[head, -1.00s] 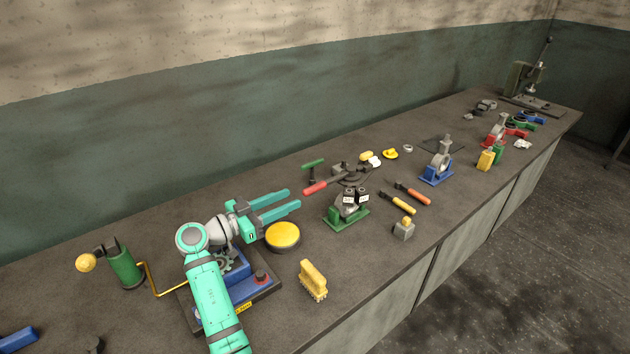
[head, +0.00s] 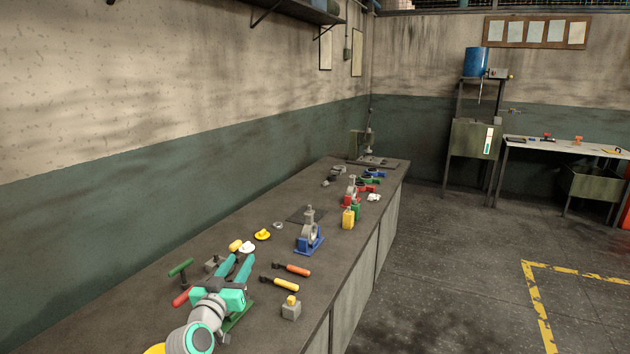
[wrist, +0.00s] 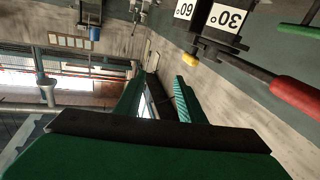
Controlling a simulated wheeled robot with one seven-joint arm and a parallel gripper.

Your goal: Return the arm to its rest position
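My teal gripper (head: 236,265) is above the near part of the long dark workbench (head: 185,296), pointing away along it. Its two fingers stand apart with nothing between them. The wrist view also shows the parted fingers of my gripper (wrist: 158,100), with the room seen sideways beyond them. My grey and teal wrist (head: 198,335) is at the bottom of the head view; the rest of my arm is out of frame. A green-based stand (head: 240,314) is mostly hidden behind my gripper.
Near my gripper lie a red-handled tool (head: 181,298), a green T-handle (head: 180,267), an orange-handled tool (head: 294,269) and a yellow-handled tool (head: 283,284). A blue-based stand (head: 309,242) is farther along the bench. The floor (head: 450,265) to the right is clear.

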